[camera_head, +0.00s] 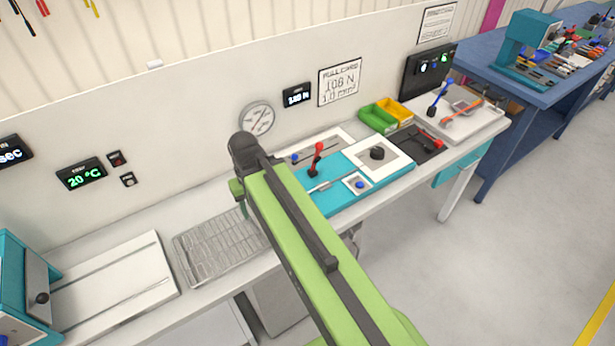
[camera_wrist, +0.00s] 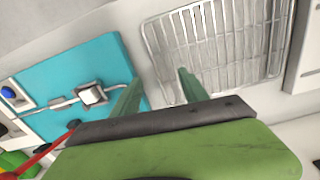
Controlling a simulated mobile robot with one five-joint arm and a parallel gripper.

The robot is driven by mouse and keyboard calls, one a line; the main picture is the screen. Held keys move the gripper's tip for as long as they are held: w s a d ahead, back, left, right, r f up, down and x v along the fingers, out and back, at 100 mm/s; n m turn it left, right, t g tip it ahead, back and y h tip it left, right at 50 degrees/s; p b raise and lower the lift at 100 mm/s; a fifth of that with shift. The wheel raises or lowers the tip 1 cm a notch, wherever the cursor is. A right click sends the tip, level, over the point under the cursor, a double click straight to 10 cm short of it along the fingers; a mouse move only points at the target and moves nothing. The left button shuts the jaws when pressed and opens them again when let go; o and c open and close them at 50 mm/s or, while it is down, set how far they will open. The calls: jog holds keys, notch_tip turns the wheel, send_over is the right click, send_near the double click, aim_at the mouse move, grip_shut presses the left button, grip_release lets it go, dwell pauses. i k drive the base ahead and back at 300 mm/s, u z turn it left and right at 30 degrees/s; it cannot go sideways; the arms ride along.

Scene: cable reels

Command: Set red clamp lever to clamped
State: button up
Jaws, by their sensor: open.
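The red lever (camera_head: 317,158) stands roughly upright on the teal bench device (camera_head: 345,195), with a dark lower end. Part of a red lever also shows in the wrist view (camera_wrist: 43,156), at the lower left and partly cut off. My gripper (camera_wrist: 157,88) is open and empty, its two green fingers spread apart between the teal device and the wire rack. In the head view, my arm hides most of the gripper and part of the device's left side. The red lever is to the right of my gripper there, and they are apart.
A wire rack (camera_head: 203,248) lies left of the device. Another red-handled lever (camera_head: 430,139) sits on a black plate at right. Green (camera_head: 377,118) and yellow (camera_head: 397,109) bins stand behind. A dial gauge (camera_head: 257,117) is on the back panel.

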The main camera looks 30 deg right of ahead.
aim_at(319, 146)
jog(key=k, duration=1.25)
jog(key=u, duration=0.5)
jog(key=i, duration=1.5)
jog(key=u, duration=0.75)
